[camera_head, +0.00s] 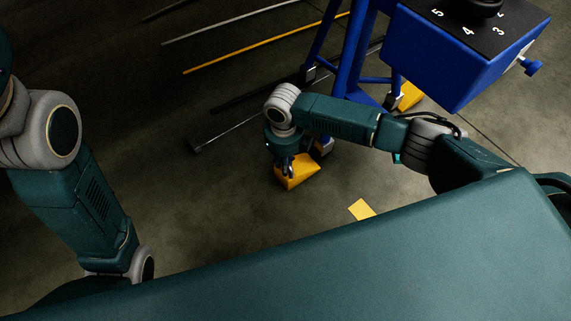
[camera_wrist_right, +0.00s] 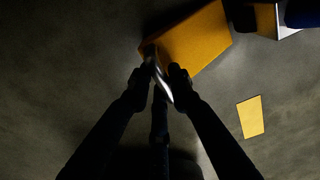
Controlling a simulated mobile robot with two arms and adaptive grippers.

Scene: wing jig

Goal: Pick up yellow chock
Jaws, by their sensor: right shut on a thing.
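A yellow chock (camera_head: 299,180), wedge-like, is at the floor near the foot of the blue stand. My right gripper (camera_head: 287,167) comes down on it from above and is shut on its upper edge side. In the right wrist view the chock (camera_wrist_right: 200,38) lies just beyond the fingertips (camera_wrist_right: 160,76), with a pale metallic strip between the fingers. I cannot tell whether the chock touches the floor. Another yellow chock (camera_head: 410,95) sits by a rear foot of the stand. My left arm shows at the left, but its gripper is out of view.
The blue stand (camera_head: 352,55) rises behind my right arm, with a numbered blue box (camera_head: 465,50) at the upper right. A flat yellow patch (camera_head: 361,209) lies on the floor and shows in the wrist view (camera_wrist_right: 250,117). Long rods (camera_head: 265,43) lie at the back. Floor at left-centre is clear.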

